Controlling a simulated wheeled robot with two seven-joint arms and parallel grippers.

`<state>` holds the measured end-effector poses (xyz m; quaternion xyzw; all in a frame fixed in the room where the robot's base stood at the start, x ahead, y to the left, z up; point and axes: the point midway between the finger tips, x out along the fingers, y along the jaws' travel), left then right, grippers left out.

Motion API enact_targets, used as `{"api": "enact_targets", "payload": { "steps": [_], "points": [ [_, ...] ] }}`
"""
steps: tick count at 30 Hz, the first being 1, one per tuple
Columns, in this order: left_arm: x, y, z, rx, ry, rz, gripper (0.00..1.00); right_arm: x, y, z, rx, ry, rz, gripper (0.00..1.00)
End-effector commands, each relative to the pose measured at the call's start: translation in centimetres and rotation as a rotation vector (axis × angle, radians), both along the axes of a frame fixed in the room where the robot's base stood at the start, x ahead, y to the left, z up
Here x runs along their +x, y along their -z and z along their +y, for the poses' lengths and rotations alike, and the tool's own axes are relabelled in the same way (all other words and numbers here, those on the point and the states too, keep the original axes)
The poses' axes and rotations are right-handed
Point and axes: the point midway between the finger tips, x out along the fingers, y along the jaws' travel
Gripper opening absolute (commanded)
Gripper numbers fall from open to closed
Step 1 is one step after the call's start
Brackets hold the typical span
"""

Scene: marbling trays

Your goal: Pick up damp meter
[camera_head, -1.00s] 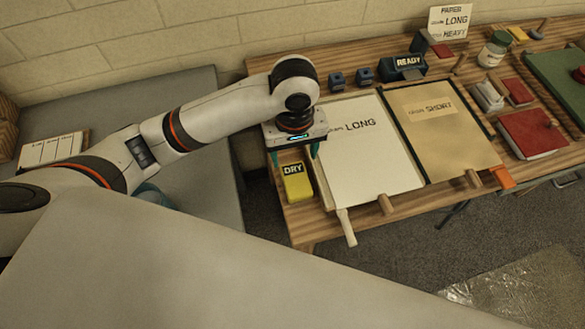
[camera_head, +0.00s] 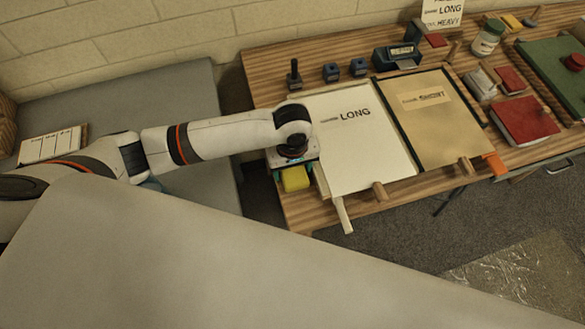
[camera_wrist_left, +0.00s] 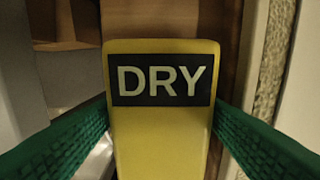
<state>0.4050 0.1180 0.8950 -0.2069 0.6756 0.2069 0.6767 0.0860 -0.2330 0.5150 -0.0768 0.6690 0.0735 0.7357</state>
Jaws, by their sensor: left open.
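The damp meter (camera_head: 296,181) is a yellow block at the left front of the wooden table. In the left wrist view the damp meter (camera_wrist_left: 160,140) fills the middle, with DRY on a black panel. My left gripper (camera_head: 294,174) is directly over it in the head view and hides its upper part. In the left wrist view the green fingers of my left gripper (camera_wrist_left: 160,118) are open, one on each side of the meter. Whether they touch its sides I cannot tell. My right gripper is not in view.
Just right of the meter is a pale board marked LONG (camera_head: 370,150), with a tan board (camera_head: 435,145) beyond it. Small dark blocks (camera_head: 331,72), a black-handled tool (camera_head: 293,76) and a blue box (camera_head: 397,57) stand behind. A grey bench (camera_head: 130,105) is at left.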

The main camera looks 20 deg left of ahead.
Motion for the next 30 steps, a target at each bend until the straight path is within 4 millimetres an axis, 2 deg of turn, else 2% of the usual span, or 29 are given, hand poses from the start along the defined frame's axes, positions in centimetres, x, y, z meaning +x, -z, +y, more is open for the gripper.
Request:
{"api": "enact_targets", "payload": {
  "steps": [5, 12, 20, 23, 30],
  "points": [
    [0.0, 0.0, 0.0, 0.000, 0.001, 0.000, 0.65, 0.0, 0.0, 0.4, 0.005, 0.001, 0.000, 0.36],
    [0.0, 0.0, 0.0, 0.000, 0.001, 0.000, 0.26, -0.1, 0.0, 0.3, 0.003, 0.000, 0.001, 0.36],
    [0.0, -0.4, 0.0, -0.001, 0.001, -0.001, 0.26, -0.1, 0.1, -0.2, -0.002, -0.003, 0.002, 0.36],
    [0.1, -1.7, -0.1, -0.003, 0.001, -0.002, 0.26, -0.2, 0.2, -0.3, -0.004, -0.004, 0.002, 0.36],
    [0.1, -6.6, -0.1, -0.003, 0.001, -0.002, 0.26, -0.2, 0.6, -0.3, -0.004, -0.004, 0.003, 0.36]
  ]
}}
